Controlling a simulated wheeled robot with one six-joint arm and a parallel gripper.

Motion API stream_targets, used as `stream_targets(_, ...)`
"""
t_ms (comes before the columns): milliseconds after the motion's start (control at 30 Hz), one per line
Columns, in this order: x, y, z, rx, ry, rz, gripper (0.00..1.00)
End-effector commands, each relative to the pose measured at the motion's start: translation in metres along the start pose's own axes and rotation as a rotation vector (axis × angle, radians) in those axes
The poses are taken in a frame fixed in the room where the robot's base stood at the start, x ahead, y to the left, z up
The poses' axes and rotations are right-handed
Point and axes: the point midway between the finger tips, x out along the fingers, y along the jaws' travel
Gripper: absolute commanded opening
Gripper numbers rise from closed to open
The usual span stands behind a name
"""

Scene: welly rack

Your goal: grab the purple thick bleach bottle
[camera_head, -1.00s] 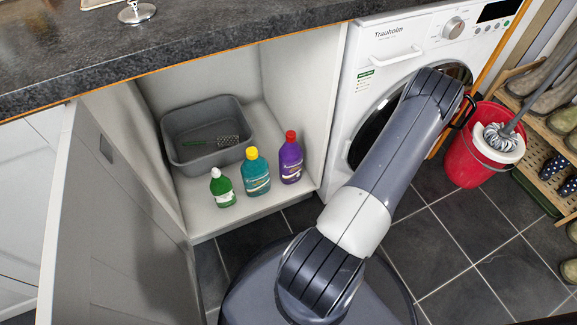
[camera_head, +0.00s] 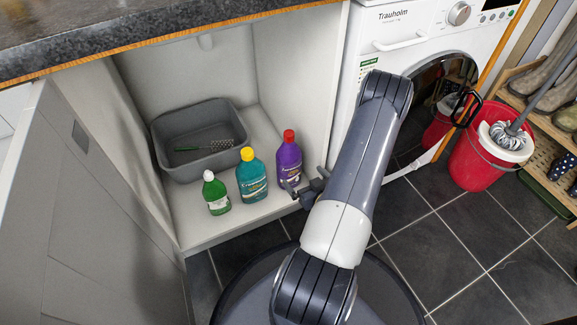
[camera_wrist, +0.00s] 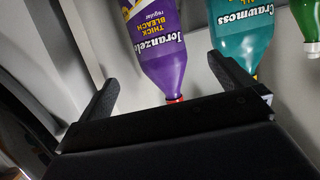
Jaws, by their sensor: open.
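The purple thick bleach bottle (camera_head: 289,161) with a red cap stands at the front right of the open cupboard floor. In the wrist view the purple bottle (camera_wrist: 160,50) shows upside down, its label reading "thick bleach". My gripper (camera_head: 305,188) is open just in front and to the right of the bottle's lower part. In the wrist view my gripper (camera_wrist: 165,85) has its two fingers spread wide, with the bottle's neck showing between them. The red cap is partly hidden behind the gripper body there. I cannot tell whether anything touches.
A teal bottle (camera_head: 251,178) stands close left of the purple one, and a green bottle (camera_head: 216,195) further left. A grey basin (camera_head: 160,147) with a brush sits behind. The washing machine (camera_head: 385,62) and a red mop bucket (camera_head: 476,165) are to the right.

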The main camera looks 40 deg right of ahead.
Motion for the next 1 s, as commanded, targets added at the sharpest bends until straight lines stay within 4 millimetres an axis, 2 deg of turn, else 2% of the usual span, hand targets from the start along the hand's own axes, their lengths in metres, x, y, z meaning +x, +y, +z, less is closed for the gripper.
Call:
stream_targets(33,0.01,0.0,-0.001,-0.007,0.001,-0.003,1.0)
stream_targets(300,0.056,-0.001,-0.015,-0.004,0.001,-0.002,1.0)
stream_targets(633,0.083,0.0,-0.024,-0.002,0.0,0.0,1.0)
stream_targets(833,0.117,0.0,-0.023,-0.002,0.001,0.0,1.0)
stream_targets(1000,0.133,0.001,-0.024,0.0,-0.001,0.001,1.0)
